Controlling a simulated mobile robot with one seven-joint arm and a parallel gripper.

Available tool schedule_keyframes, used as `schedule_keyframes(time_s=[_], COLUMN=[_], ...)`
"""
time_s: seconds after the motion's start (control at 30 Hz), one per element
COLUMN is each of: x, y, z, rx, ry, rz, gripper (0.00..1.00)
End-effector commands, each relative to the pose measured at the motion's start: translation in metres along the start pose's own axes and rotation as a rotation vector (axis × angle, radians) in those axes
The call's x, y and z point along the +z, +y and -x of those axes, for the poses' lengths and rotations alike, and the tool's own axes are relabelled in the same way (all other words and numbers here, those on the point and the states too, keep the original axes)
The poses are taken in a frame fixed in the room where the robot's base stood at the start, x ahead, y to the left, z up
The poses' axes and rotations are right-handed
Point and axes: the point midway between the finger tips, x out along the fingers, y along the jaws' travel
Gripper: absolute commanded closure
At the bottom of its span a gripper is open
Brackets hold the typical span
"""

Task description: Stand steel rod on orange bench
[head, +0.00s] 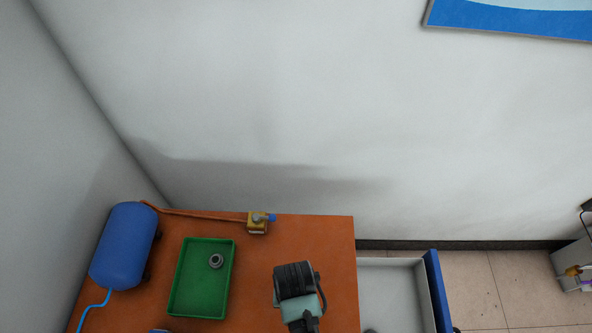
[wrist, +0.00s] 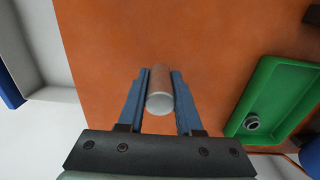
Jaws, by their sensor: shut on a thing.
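The steel rod (wrist: 160,88) is a plain grey cylinder. In the wrist view it sits between the two blue fingers of my gripper (wrist: 160,76), which are shut on it. One round end of the rod faces the wrist camera. The orange bench (wrist: 215,60) lies beyond the rod; I cannot tell whether the rod's far end touches it. In the head view my wrist (head: 296,285) is over the right part of the orange bench (head: 255,290) and hides the fingers and the rod.
A green tray (head: 172,300) holding a small grey ring (head: 216,261) is left of my wrist. A blue tank (head: 124,245) is at the bench's left, and a yellow regulator (head: 257,222) at its back edge. A grey bin with a blue side (head: 436,290) is at the right.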

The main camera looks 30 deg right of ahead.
Motion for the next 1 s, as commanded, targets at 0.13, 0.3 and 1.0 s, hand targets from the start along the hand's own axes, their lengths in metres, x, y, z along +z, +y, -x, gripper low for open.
schedule_keyframes(time_s=[0.13, 0.3, 1.0], x=[0.0, -0.001, 0.0], y=[0.0, 0.0, 0.0], z=[-0.016, -0.038, -0.046], rx=[0.0, 0.0, 0.0], ry=[0.0, 0.0, 0.001], rz=[0.0, 0.001, 0.0], gripper=[1.0, 1.0, 0.36])
